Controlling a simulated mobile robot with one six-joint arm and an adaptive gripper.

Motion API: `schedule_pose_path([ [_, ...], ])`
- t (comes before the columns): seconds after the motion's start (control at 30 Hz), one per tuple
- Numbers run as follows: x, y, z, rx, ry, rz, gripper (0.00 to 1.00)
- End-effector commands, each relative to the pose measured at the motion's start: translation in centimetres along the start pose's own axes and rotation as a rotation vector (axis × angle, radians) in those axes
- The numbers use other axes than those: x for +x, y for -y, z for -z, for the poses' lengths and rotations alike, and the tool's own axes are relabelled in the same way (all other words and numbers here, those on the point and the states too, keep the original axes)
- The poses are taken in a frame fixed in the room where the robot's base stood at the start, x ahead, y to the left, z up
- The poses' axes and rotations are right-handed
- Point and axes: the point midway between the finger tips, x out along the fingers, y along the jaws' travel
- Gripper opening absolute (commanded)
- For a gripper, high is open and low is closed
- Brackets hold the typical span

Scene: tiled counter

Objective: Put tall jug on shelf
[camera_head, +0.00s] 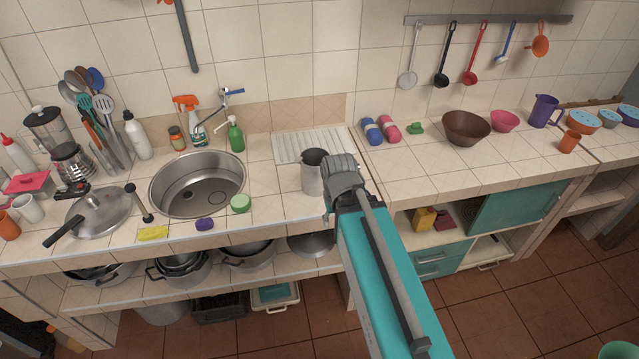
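A tall grey metal jug (313,175) with a dark opening stands upright on the counter, right of the sink. My gripper (329,200) is right beside its right side. The wrist hides the fingers and part of the jug, so I cannot tell whether they touch or grip it. A purple jug (543,112) with a handle stands at the back of the right counter. A lower shelf (205,287) runs under the left counter and holds several pots. An open shelf space with a yellow item (424,219) is under the right counter.
The sink (198,184) is left of the metal jug, with a green sponge (241,203) at its rim. A ribbed drainboard (312,146) lies behind the jug. A brown bowl (466,128) stands on the right counter, whose front left is clear.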

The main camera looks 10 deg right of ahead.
Motion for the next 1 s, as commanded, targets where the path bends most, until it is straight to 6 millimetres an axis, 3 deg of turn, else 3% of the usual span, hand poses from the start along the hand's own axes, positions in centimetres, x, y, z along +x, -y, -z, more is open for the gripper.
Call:
schedule_pose_path([
  [0.03,1.8,0.0,0.0,0.0,0.0,0.0,0.57],
  [0.1,2.9,0.0,0.0,0.0,0.0,0.0,0.57],
  [0.4,6.2,0.0,0.0,-0.001,0.0,0.0,0.57],
  [1.0,6.4,0.0,0.0,-0.001,0.0,0.0,0.57],
])
